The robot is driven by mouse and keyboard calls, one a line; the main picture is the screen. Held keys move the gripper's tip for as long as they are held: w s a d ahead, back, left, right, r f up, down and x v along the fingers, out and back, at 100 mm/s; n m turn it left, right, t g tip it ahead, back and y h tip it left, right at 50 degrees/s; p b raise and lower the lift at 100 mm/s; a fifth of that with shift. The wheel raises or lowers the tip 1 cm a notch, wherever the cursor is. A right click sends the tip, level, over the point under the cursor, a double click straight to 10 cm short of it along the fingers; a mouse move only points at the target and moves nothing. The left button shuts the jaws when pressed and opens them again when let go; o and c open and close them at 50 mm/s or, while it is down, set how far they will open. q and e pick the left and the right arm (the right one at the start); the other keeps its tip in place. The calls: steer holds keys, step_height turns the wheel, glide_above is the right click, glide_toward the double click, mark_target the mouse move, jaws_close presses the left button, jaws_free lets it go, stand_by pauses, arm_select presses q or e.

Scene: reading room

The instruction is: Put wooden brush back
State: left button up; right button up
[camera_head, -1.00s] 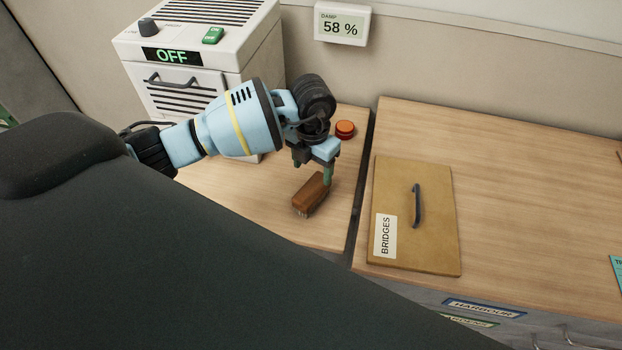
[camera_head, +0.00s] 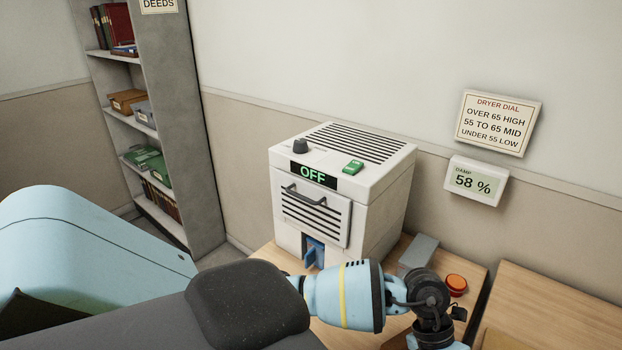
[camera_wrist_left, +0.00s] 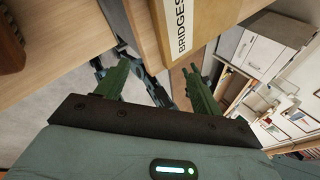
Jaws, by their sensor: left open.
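The wooden brush (camera_wrist_left: 11,38) shows only in part, as a reddish-brown block at the upper left edge of the left wrist view. It is outside the head view. My left gripper (camera_wrist_left: 157,70) is open, its two green fingers apart with nothing between them. The brush lies off to the left of the fingers, apart from them. In the head view only my left forearm and wrist show at the bottom; the fingers are below the picture. My right gripper is not in view.
A white dryer (camera_head: 378,190) reading OFF stands on the wooden table, with a blue part (camera_head: 314,253) in its lower opening. A grey block (camera_head: 419,252) and a red button (camera_head: 456,284) are near my wrist. The BRIDGES folder (camera_wrist_left: 198,22) shows ahead of the fingers. A shelf (camera_head: 180,130) stands left.

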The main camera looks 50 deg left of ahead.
arm_select(q)
steer(key=s+d+h, duration=0.1)
steer(key=d+h, duration=0.1)
steer(key=s+d+r+n+h, duration=0.1)
steer(key=s+d+h, duration=0.1)
steer(key=d, duration=0.1)
steer(key=s+d+r+h, duration=0.1)
steer(key=d, duration=0.1)
steer(key=shift+s+d+n+h, duration=0.25)
steer(key=shift+s+n+h, duration=0.05)
steer(key=shift+s+h, duration=0.1)
steer(key=s+a+f+n+t+y, duration=0.1)
steer(key=a+f+n+t+y, duration=0.3)
steer(key=n+t, duration=0.7)
steer(key=a+f+n+t+y, duration=0.15)
steer(key=a+n+t, duration=0.45)
steer(key=n, duration=1)
steer(key=s+a+f+n+g+y, duration=0.2)
steer(key=s+a+f+n+g, duration=0.1)
steer(key=s+f, duration=0.4)
steer(key=s+a+f+n+g+y, duration=0.3)
steer(key=s+f, duration=0.4)
steer(key=s, duration=0.3)
steer(key=shift+a+n, duration=0.65)
steer(key=shift+n, duration=0.25)
steer(key=shift+f+y, duration=0.1)
steer(key=shift+y, duration=0.15)
